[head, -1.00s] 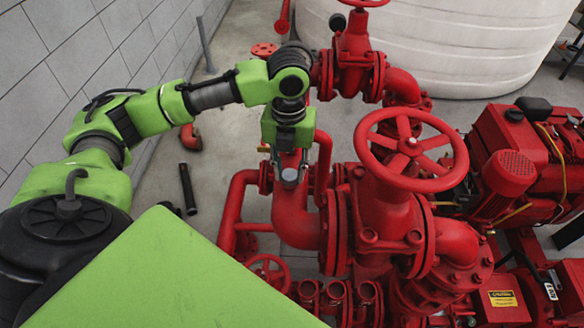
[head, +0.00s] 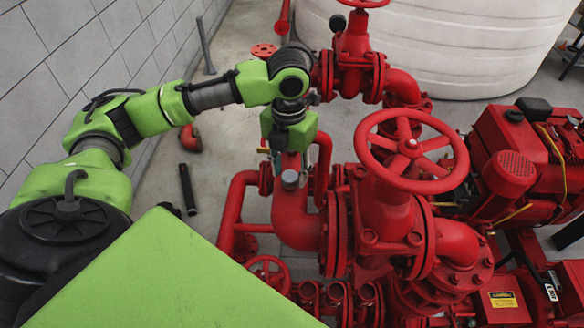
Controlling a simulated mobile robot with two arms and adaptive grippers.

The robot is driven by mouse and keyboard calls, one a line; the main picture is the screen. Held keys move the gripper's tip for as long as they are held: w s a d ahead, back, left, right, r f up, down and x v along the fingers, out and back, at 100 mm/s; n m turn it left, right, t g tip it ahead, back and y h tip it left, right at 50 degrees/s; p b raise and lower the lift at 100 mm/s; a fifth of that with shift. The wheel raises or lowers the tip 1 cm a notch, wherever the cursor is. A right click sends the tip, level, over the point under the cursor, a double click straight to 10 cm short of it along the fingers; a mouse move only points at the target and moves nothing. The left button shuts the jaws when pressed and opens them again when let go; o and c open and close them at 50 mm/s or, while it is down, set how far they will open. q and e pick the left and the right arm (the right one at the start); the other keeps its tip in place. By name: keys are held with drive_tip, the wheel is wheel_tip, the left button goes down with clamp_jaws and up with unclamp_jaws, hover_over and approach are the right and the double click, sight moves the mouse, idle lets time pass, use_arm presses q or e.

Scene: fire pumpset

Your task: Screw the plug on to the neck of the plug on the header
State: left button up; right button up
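A small grey plug (head: 290,179) shows at the upright red pipe of the header (head: 296,215), near the middle of the head view. It appears to sit at the neck there, but the neck's threads are too small or hidden to see. My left gripper (head: 289,164) points down directly above the plug, its green wrist bent over it. Its fingers are small and mostly hidden by the wrist, so I cannot tell their opening or whether they touch the plug. My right gripper is not in view.
A large red handwheel valve (head: 411,147) stands close to the right of the gripper, and another red valve (head: 356,70) stands behind. A red engine (head: 530,160) is at the right. A grey block wall (head: 70,60) runs along the left. A black bar (head: 187,188) lies on the open floor.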

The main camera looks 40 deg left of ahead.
use_arm(q)
drive_tip(key=n, duration=1.7)
drive_tip(key=shift+n, duration=0.4)
drive_tip(key=n, duration=0.5)
clamp_jaws()
drive_tip(key=m, duration=0.3)
drive_tip(key=shift+m, duration=0.8)
